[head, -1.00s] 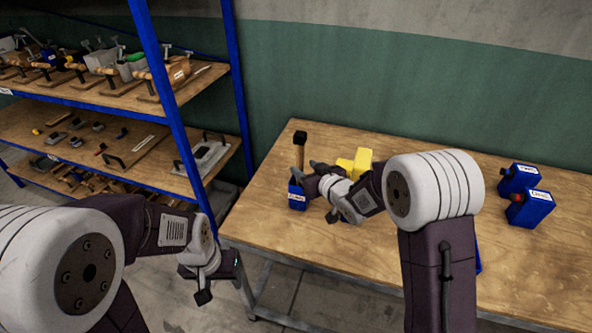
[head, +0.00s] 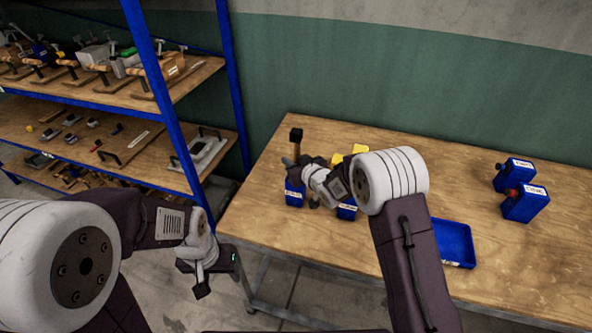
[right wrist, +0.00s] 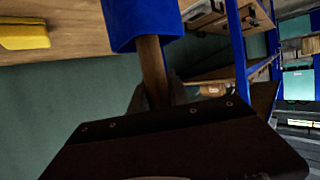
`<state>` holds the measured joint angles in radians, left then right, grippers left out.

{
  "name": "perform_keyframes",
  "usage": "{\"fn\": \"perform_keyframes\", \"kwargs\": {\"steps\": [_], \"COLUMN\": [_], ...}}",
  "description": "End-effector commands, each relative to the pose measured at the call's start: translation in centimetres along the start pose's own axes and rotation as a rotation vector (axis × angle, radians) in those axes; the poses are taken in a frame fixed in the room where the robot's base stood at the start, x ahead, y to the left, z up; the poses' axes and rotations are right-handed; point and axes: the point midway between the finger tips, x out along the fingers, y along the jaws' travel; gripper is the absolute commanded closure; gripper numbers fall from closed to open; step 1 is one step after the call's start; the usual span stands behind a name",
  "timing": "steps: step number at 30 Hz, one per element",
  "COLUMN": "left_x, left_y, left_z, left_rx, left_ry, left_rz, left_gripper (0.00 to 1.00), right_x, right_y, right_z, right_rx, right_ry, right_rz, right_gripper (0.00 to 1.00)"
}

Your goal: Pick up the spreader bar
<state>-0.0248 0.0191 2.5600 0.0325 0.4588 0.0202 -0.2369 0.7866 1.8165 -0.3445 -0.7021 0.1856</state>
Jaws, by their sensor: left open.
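A wooden-handled tool with a black block head (head: 296,136) stands upright in a small blue labelled holder (head: 294,196) at the table's left end. I cannot tell surely whether it is the spreader bar. My right gripper (head: 296,165) is at the handle, just above the holder. In the right wrist view the wooden handle (right wrist: 152,70) runs from the blue holder (right wrist: 140,22) down between the fingers. Whether they press on it is hidden. My left gripper (head: 204,284) is open, low in front of the shelf and away from the table.
A second blue holder (head: 347,212) and yellow blocks (head: 350,154) are close to my right wrist. A blue tray (head: 455,243) and two blue canisters (head: 525,204) stand farther right on the wooden table (head: 520,265). A blue-framed shelf (head: 165,95) with many tools is at left.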

Motion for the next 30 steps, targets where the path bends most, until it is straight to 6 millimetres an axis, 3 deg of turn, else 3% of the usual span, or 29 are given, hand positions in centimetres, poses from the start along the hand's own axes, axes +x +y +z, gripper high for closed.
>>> {"fn": "perform_keyframes", "kwargs": {"steps": [9, 14, 23, 30], "left_x": [0.0, 0.0, -0.5, -2.2], "left_y": [0.0, 0.0, 0.0, 0.0], "left_z": [0.0, 0.0, -0.1, -0.2], "left_rx": [0.000, 0.000, 0.000, 0.000], "left_ry": [0.000, 0.000, 0.000, 0.000], "left_rz": [0.000, 0.000, 0.000, 0.000], "left_gripper": [0.42, 0.42, 0.42, 0.42], "right_x": [0.0, -0.5, -3.0, -5.1], "right_y": [0.0, 0.0, 0.0, 0.0], "right_z": [-0.2, -1.5, -8.4, -14.0], "right_rx": [0.000, -0.001, -0.002, -0.002], "right_ry": [0.003, 0.005, 0.009, 0.005], "right_rz": [0.000, 0.000, 0.001, 0.000], "right_gripper": [1.00, 1.00, 1.00, 1.00]}}
